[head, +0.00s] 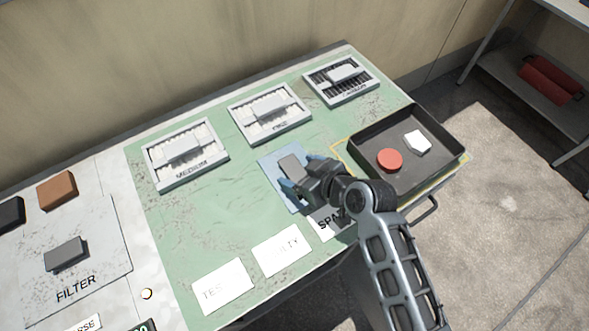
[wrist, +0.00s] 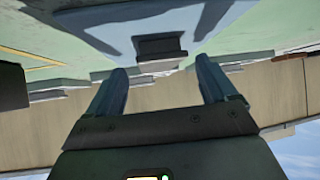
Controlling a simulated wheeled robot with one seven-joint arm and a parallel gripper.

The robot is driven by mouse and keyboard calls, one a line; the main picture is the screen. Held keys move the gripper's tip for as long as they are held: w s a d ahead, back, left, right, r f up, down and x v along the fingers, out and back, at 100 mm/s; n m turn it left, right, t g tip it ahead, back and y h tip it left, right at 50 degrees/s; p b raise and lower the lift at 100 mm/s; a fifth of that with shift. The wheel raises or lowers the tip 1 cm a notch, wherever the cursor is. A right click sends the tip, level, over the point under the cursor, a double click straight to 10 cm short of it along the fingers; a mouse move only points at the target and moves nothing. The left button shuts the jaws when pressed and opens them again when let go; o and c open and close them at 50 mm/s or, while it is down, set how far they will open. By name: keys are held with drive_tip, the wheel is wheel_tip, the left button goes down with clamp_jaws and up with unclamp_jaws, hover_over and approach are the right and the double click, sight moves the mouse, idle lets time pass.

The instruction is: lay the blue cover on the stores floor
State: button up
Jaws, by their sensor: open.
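A light blue flat panel (head: 270,172), which looks like the blue cover, lies on the green bench top. A grey block-shaped grip (head: 290,166) stands on it. My gripper (head: 302,174) is over the panel's right part, its blue fingers open close to the grip. In the wrist view, the panel (wrist: 105,28) and its dark grip (wrist: 160,46) lie just ahead of my open gripper (wrist: 162,66), with the grip lined up between the fingertips. Nothing is held. My gripper hides part of the panel. I cannot tell which surface is the stores floor.
A dark tray (head: 377,178) right of my gripper holds a red disc (head: 389,160) and a white piece (head: 417,142). Filter frames (head: 186,153) line the back. White labels (head: 223,286) lie in front.

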drive_tip(key=shift+x, duration=0.8)
drive_tip(key=c, duration=1.2)
drive_tip(key=shift+c, duration=0.9)
drive_tip(key=shift+r, duration=0.1)
